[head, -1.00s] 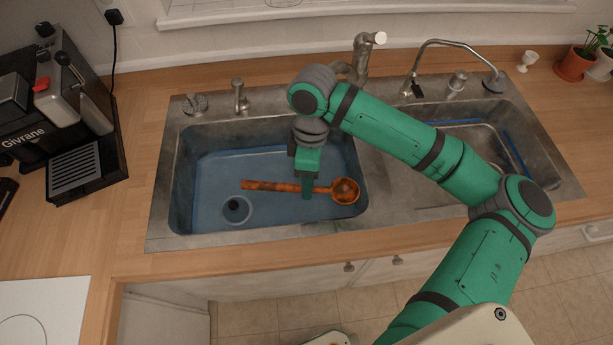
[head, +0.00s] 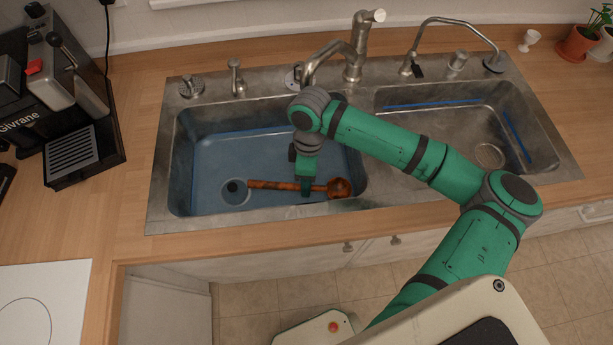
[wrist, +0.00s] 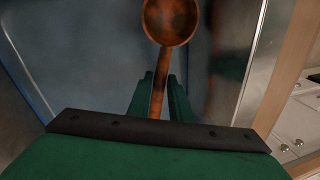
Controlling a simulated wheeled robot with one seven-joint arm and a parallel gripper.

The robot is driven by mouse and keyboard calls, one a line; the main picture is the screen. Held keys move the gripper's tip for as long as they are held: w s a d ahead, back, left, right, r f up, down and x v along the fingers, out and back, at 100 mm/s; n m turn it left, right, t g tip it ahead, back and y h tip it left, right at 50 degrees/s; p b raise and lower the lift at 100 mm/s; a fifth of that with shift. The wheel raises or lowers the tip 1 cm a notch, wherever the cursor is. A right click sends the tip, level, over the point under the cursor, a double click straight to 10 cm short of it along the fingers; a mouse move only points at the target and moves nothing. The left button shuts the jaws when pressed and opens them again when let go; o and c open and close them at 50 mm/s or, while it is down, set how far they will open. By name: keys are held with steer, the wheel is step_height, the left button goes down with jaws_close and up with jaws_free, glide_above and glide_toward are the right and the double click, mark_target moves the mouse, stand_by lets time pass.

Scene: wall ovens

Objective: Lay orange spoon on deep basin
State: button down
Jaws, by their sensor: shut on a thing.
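The orange spoon (head: 277,185) is a long-handled ladle-like spoon with a round bowl at its right end (head: 339,188). My gripper (head: 306,190) is shut on its handle, nearer the bowl than the handle's far end. In the wrist view the spoon's bowl (wrist: 172,20) is at the top and its handle runs down between my fingers (wrist: 158,98). The deep basin (head: 215,150) is the left, blue-floored sink bowl. The spoon lies level within its outline, low in it; I cannot tell whether it touches the floor.
A drain (head: 235,192) is in the basin's lower left. A faucet (head: 355,50) stands behind the divider. The shallower right basin (head: 490,125) is empty. A coffee machine (head: 62,95) stands on the left counter; potted plants (head: 579,42) stand at the far right.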

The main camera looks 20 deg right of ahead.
steer(key=shift+f, duration=2.65)
steer(key=c, duration=1.5)
jaws_free()
steer(key=shift+r, duration=0.1)
steer(key=r, duration=0.3)
steer(key=w+r, duration=0.1)
steer(key=r, duration=0.3)
steer(key=d+r, duration=0.1)
steer(key=r, duration=0.2)
steer(key=shift+w+r, duration=0.25)
steer(key=shift+w, duration=0.15)
